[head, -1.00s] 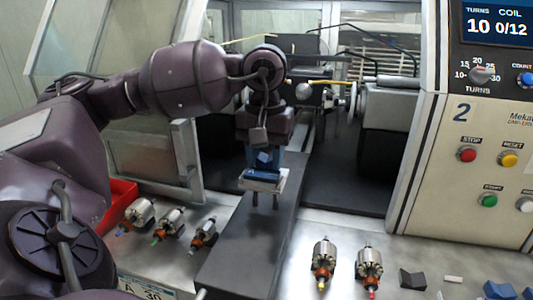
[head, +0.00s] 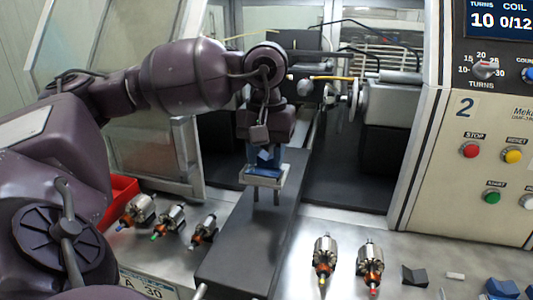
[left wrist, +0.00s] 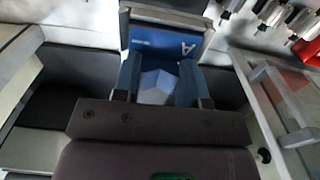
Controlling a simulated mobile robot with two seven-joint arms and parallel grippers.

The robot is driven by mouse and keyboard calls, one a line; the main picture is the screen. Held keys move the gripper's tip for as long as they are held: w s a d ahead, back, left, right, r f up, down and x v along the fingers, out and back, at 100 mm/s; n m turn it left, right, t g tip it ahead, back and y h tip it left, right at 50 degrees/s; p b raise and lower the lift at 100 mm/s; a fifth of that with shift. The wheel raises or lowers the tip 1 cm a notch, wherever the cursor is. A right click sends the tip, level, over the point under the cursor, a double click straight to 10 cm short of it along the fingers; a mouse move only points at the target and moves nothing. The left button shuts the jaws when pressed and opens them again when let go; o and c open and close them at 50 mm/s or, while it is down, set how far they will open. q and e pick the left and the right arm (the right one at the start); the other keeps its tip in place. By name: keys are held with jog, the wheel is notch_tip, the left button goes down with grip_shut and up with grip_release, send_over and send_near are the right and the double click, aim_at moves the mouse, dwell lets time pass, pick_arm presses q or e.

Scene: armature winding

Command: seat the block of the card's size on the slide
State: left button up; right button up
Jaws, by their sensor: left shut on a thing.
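My left gripper (head: 264,160) points down over the dark grey slide (head: 238,245) and is shut on a blue block (head: 262,175). In the left wrist view the blue block (left wrist: 155,42) shows a letter A on its face, with a paler blue part between the fingers. A pale silver plate on two short posts (head: 264,182) shows right under the block, above the slide. The fingers hide the contact, so I cannot tell whether block and plate touch. A card (head: 146,287) at the bottom edge reads A 30. My right gripper is not in view.
Several armatures lie on the bench left of the slide (head: 170,222) and right of it (head: 325,258). A dark block (head: 414,276) and blue blocks (head: 502,289) lie at the front right. A red bin (head: 122,190) is at left. The winding machine's panel (head: 470,190) stands at right.

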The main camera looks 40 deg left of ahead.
pick_arm(q)
jog(key=o, duration=1.1)
notch_tip(320, 180, up, 11)
jog(key=shift+f, duration=0.15)
dwell(0.6)
